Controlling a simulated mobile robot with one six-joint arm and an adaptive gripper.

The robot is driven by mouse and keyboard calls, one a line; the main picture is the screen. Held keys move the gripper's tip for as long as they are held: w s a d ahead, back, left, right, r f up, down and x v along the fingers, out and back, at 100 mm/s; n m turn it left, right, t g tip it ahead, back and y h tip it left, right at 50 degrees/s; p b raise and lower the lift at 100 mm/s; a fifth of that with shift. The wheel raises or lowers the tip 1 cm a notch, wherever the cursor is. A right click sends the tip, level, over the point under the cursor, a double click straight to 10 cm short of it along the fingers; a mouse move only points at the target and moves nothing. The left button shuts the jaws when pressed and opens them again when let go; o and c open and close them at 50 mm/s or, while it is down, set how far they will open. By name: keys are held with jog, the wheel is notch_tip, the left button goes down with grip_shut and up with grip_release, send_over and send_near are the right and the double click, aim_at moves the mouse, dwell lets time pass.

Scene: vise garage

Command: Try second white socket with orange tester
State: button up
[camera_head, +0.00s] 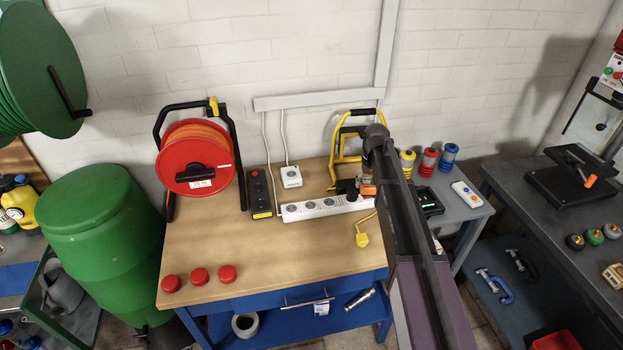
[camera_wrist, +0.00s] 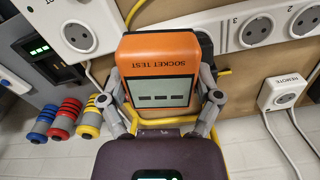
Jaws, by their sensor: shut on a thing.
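The orange tester (camera_wrist: 160,60), marked SOCKET TEST, is held in my gripper (camera_wrist: 165,105), whose fingers are shut on both its sides. Its screen shows three dashes. In the head view the tester (camera_head: 368,190) is at the right end of the white socket strip (camera_head: 313,209), partly hidden by my arm.
A red cable reel (camera_head: 196,155) stands farther left. A yellow plug (camera_head: 362,240) lies in front. The middle of the wooden bench (camera_head: 290,255) is clear.

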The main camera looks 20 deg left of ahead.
jog(key=shift+w+a, duration=0.15)
jog(key=shift+w, duration=0.05)
dwell(0.3)
jog(key=shift+a, duration=0.15)
